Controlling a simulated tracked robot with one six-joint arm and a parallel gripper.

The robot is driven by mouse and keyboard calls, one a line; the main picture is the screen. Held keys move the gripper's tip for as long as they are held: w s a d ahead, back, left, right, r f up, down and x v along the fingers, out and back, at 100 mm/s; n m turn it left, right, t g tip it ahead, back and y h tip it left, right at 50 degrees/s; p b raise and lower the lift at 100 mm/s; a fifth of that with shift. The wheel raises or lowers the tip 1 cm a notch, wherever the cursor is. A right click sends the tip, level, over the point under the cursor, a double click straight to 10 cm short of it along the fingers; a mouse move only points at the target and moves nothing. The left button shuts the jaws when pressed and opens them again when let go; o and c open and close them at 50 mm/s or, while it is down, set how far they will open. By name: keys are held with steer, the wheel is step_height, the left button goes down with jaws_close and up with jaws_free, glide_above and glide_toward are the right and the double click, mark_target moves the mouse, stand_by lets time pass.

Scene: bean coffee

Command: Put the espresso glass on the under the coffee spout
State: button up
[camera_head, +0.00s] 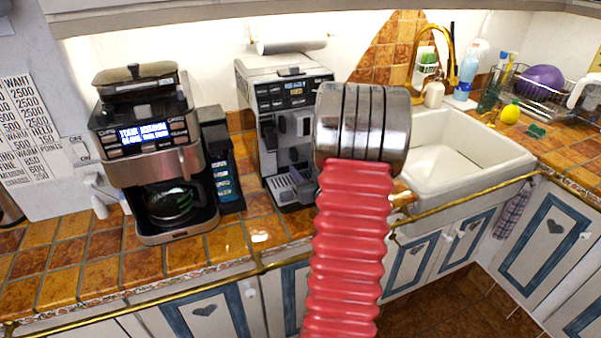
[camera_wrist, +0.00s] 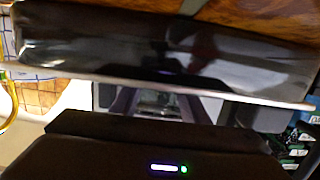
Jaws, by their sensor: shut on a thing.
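The espresso machine (camera_head: 290,125) is silver and black and stands on the counter, with its spout (camera_head: 290,128) above a slatted drip tray (camera_head: 290,188). My red ribbed arm and metal wrist rise in front of its right side and hide my fingertips in the head view. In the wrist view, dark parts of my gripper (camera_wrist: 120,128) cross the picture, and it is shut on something. A glossy dark band spans the top; I cannot tell whether it is the espresso glass. The glass shows clearly in neither view. Part of the machine (camera_wrist: 160,103) shows beyond the dark parts.
A drip coffee maker (camera_head: 150,150) with a carafe stands at the left, and a dark rack of packets (camera_head: 222,165) stands between the machines. A white sink (camera_head: 460,170) with a brass tap (camera_head: 446,60) is at the right. The tiled counter (camera_head: 60,265) is clear at front left.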

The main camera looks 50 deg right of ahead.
steer(key=shift+s+f, duration=0.1)
steer(key=shift+f, duration=0.05)
steer(key=shift+s+a+f, duration=0.15)
steer(key=shift+f, duration=0.4)
steer(key=o, duration=1.2)
steer(key=shift+s+f, duration=0.1)
steer(key=shift+r, duration=0.5)
steer(key=v, duration=1.1)
steer(key=shift+s+a+r, duration=0.15)
steer(key=shift+s+r, duration=0.05)
steer(key=shift+r, duration=0.15)
steer(key=shift+s, duration=0.1)
